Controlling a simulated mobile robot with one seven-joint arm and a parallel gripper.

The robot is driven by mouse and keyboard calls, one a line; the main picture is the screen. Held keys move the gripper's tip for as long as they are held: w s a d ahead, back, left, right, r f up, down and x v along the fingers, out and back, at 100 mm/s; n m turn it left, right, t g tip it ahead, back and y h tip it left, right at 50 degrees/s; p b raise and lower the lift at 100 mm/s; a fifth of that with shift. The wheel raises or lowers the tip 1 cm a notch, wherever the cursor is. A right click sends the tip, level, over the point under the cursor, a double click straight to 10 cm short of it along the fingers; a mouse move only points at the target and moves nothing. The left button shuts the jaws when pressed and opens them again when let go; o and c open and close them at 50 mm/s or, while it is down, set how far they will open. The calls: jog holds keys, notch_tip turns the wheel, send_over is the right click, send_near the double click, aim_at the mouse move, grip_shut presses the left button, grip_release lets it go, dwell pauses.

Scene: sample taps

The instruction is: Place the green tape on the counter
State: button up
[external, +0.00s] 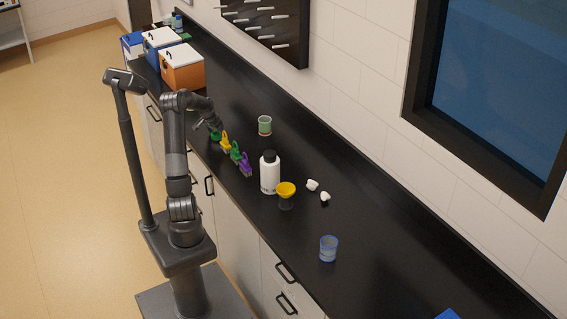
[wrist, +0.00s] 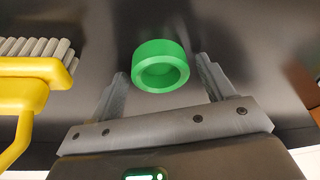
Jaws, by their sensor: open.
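The green tape (wrist: 160,66) is a small thick ring in the wrist view, seen against the black counter (wrist: 110,25). It sits just beyond and between the tips of my gripper (wrist: 160,76), with a gap on each side. My gripper is open and nothing is clamped in it. I cannot tell whether the tape rests fully on the counter. In the external view my gripper (external: 212,126) is low over the counter (external: 400,240) near its front edge, with a green thing (external: 215,135) under it that looks like the tape.
A yellow brush (wrist: 40,75) lies close at left in the wrist view. In the external view, yellow (external: 226,141), green (external: 236,152) and purple (external: 246,164) brushes stand in a row. A white bottle (external: 270,175) and yellow-topped cup (external: 286,192) are farther right. Coolers (external: 182,73) stand at the far end.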

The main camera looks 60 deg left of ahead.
jog(key=v, duration=1.2)
jog(key=shift+r, duration=0.15)
jog(key=shift+d, duration=0.1)
jog(key=w+d+r+m, duration=0.15)
jog(key=d+r, duration=0.25)
jog(key=d, duration=0.9)
jog(key=w+d+r+m, duration=0.15)
jog(key=d+r, duration=0.25)
jog(key=d, duration=0.9)
jog(key=s+d+t, duration=0.1)
jog(key=s+d, duration=0.6)
jog(key=d, duration=0.4)
jog(key=s+d+f+m+t+h, duration=0.1)
jog(key=s+d, duration=0.7)
jog(key=d, duration=0.3)
jog(key=shift+m, duration=0.3)
